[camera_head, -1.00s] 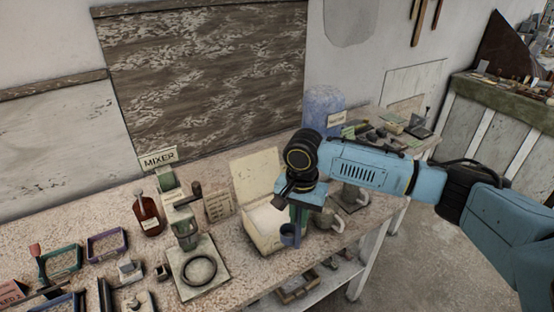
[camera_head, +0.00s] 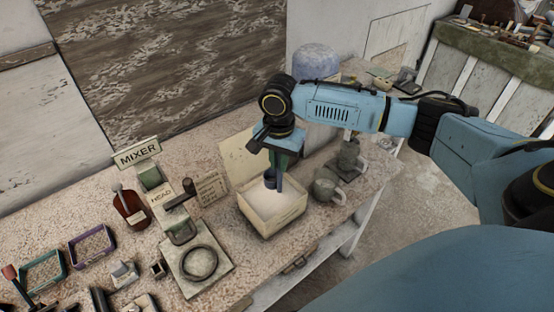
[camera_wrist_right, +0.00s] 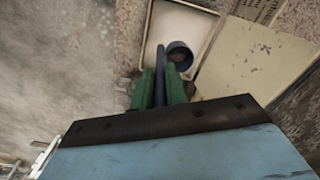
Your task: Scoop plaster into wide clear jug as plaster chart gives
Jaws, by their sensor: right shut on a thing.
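My right gripper (camera_head: 280,160) is shut on the handle of a dark blue scoop (camera_head: 270,180), which points down over the open plaster box (camera_head: 272,223). In the right wrist view, green fingers (camera_wrist_right: 160,90) grip the handle and the scoop's round cup (camera_wrist_right: 180,57) is over the white plaster (camera_wrist_right: 175,25). Whether the cup touches the plaster is unclear. A written card (camera_head: 210,187), perhaps the chart, stands left of the box. A greyish handled jug (camera_head: 328,187) stands right of the box; I cannot tell if it is the wide clear one. My left gripper is out of view.
The mixer (camera_head: 182,230) with its sign and a brown bottle (camera_head: 132,207) stand left of the box. Another grey vessel (camera_head: 350,158) stands behind the handled jug. Framed trays (camera_head: 92,245) lie at far left. The bench's front edge runs close before the box.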

